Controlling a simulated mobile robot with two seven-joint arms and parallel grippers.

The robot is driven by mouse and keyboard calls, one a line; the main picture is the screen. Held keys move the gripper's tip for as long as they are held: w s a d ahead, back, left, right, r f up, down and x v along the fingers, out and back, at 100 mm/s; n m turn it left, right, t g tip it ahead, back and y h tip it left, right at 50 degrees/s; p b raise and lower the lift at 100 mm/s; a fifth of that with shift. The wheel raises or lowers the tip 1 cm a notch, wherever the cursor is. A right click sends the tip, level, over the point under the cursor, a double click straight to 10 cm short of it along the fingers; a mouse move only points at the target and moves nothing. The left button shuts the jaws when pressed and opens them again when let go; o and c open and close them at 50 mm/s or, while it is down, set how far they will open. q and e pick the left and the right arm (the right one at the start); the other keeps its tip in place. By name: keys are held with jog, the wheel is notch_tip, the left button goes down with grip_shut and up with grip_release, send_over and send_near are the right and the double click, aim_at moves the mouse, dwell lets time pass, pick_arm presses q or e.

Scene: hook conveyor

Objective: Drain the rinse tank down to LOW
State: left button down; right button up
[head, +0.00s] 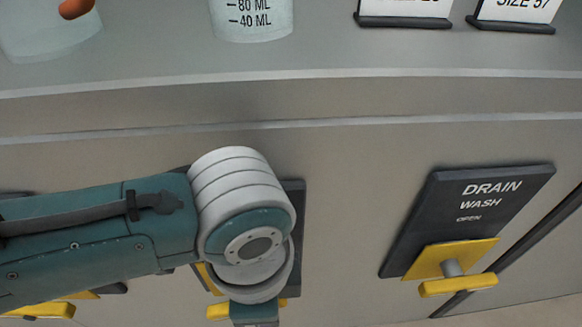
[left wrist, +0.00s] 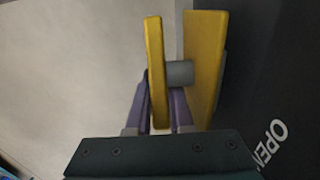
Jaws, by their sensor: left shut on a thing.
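My left gripper (left wrist: 159,100) is shut on the yellow handle bar (left wrist: 156,60) of a drain valve, with one purple finger on each side. A grey stem (left wrist: 180,74) joins the bar to a yellow plate (left wrist: 204,60) on a dark panel (left wrist: 265,70) that reads OPEN. In the head view my left arm covers most of this panel (head: 295,200). Its title is hidden, and only an end of the yellow handle (head: 217,311) shows. I cannot identify the rinse tank or its level here. My right gripper is not in view.
A DRAIN WASH panel (head: 470,215) marked OPEN, with its own yellow handle (head: 458,285), is to the right. Another yellow handle (head: 45,311) is at lower left. A graduated beaker (head: 252,22) and sign stands (head: 403,20) are on the counter (head: 330,55) above.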

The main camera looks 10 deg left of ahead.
pick_arm(q)
jog(key=shift+s+a+f+g+y+b, duration=0.1)
jog(key=shift+a+f+g+y+b, duration=0.2)
jog(key=shift+y, duration=0.45)
jog(key=shift+d+r+g+y+b, duration=0.1)
jog(key=shift+y+b, duration=0.3)
jog(key=shift+y, duration=0.3)
jog(key=shift+s+a+f+g+y+b, duration=0.1)
jog(key=shift+a+f+g+y+b, duration=0.2)
jog(key=shift+y, duration=0.45)
jog(key=shift+r, duration=0.1)
jog(key=c, duration=0.8)
grip_release()
jog(key=shift+d+r, duration=0.1)
jog(key=shift+r, duration=0.05)
jog(key=p+v, duration=0.4)
jog(key=v, duration=0.4)
jog(key=shift+d+r, duration=0.15)
jog(key=shift+r, duration=0.05)
jog(key=shift+w+d+r, duration=0.1)
jog(key=shift+d+r, duration=0.15)
jog(key=shift+r, duration=0.25)
